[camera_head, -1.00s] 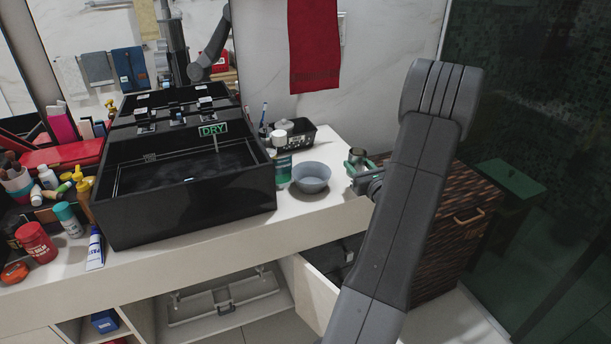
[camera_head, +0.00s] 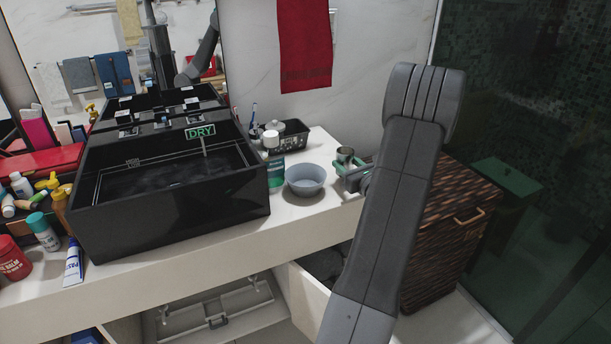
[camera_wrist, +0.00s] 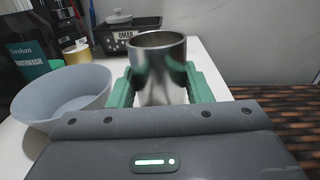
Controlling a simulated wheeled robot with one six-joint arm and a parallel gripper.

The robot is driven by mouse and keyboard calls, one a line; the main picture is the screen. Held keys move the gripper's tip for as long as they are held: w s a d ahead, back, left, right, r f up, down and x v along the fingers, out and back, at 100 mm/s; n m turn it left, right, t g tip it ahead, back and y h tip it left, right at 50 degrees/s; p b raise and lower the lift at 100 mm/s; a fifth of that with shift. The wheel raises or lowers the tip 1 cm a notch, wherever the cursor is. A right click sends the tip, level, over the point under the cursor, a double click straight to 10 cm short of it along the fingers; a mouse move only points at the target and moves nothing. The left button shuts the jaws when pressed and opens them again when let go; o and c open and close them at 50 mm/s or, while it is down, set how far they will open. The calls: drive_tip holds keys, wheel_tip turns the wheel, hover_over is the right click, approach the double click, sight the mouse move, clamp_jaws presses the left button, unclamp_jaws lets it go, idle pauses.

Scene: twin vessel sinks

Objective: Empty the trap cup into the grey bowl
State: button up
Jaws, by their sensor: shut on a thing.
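The trap cup (camera_wrist: 157,72) is a shiny metal cup, held upright between the green fingers of my gripper (camera_wrist: 160,90) in the wrist view. In the head view the cup (camera_head: 345,155) shows small beside my gripper (camera_head: 350,172), partly hidden by it. The grey bowl (camera_head: 306,180) stands on the white counter, just left of the cup. In the wrist view the bowl (camera_wrist: 62,97) is at the left, apart from the cup. The bowl's visible inside looks empty. The inside of the cup is mostly out of sight.
A black vessel sink (camera_head: 170,215) with a "DRY" sign fills the counter left of the bowl. A dark green container (camera_head: 276,172) stands by the bowl, with a black basket (camera_head: 290,137) behind. A drawer (camera_head: 300,300) is open below. A wicker hamper (camera_head: 450,235) stands right.

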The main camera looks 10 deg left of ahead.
sight(342, 158)
drive_tip(key=shift+s+a+f+n+b, duration=0.3)
drive_tip(key=shift+a+f+n+b, duration=0.25)
drive_tip(key=shift+n+b, duration=0.4)
wheel_tip(342, 158, up, 2)
drive_tip(key=shift+s+a+r+n+p, duration=0.1)
drive_tip(key=shift+a+r+n+p, duration=0.1)
drive_tip(key=shift+n+p, duration=0.4)
drive_tip(key=shift+s+a+r+n+p, duration=0.1)
drive_tip(key=shift+r+n+p, duration=0.1)
drive_tip(key=shift+r, duration=0.15)
drive_tip(key=shift+s+a+r+n+p, duration=0.1)
drive_tip(key=shift+r+p, duration=0.1)
drive_tip(key=shift+r, duration=0.15)
drive_tip(key=shift+s+a+r+n+g+h, duration=0.2)
drive_tip(key=shift+a+r+n, duration=0.15)
drive_tip(key=shift+n, duration=0.25)
drive_tip(key=shift+s+a+r+n+g+h, duration=0.1)
drive_tip(key=shift+a+r+n+h, duration=0.1)
drive_tip(key=shift+a+n, duration=0.25)
drive_tip(key=shift+s+a+n+b, duration=0.2)
drive_tip(key=shift+n+b, duration=0.15)
drive_tip(key=shift+n, duration=0.15)
drive_tip(key=shift+a+r+n, duration=0.15)
drive_tip(key=shift+r+n, duration=0.1)
drive_tip(key=shift+n, duration=0.45)
drive_tip(key=shift+f+n+h+b, duration=0.3)
drive_tip(key=shift+f+n+b, duration=0.1)
drive_tip(key=shift+n, duration=0.4)
drive_tip(key=shift+r+n, duration=0.35)
drive_tip(key=shift+n, duration=0.45)
